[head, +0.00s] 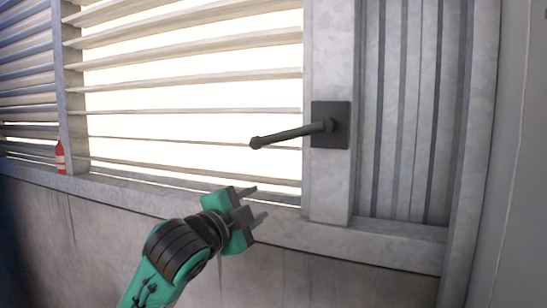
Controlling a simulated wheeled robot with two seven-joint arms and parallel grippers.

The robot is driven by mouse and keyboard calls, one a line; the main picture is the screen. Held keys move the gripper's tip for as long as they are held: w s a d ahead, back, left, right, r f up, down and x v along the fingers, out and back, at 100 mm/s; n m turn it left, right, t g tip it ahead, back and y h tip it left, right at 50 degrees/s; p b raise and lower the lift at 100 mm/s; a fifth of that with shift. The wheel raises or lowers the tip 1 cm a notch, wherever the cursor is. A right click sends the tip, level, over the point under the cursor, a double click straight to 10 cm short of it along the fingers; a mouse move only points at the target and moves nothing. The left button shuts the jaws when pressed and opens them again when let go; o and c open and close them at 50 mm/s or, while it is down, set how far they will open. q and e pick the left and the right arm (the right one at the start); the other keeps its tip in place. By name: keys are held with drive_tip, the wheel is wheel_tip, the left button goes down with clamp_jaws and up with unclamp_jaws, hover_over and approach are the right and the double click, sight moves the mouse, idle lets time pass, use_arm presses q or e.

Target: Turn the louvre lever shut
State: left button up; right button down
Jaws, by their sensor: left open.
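The dark louvre lever (292,136) is mounted on a square dark plate (331,125) on a grey post. Its handle points left and slightly down, with a rounded knob at its left end. The louvre slats (190,77) left of the post stand apart, with bright light between them. My left gripper (260,203) is open and empty, below and apart from the lever's knob. Its two fingers point right and a little up, in front of the sill. My right gripper is not in view.
A ledge (400,248) runs below the louvres, above a bare grey wall (320,284). Corrugated panelling (410,110) is right of the post. The space around the lever is clear.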

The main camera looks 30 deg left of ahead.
use_arm(q)
drive_tip(key=m+t, duration=0.2)
approach(267, 141)
drive_tip(key=p+x, duration=0.6)
drive_tip(key=x, duration=0.5)
drive_tip(key=shift+w+r, duration=0.15)
drive_tip(key=shift+r, duration=0.05)
drive_tip(key=shift+w+p, duration=0.3)
drive_tip(key=shift+w, duration=0.45)
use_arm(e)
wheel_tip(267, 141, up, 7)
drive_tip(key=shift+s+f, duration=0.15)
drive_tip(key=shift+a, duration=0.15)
use_arm(q)
clamp_jaws()
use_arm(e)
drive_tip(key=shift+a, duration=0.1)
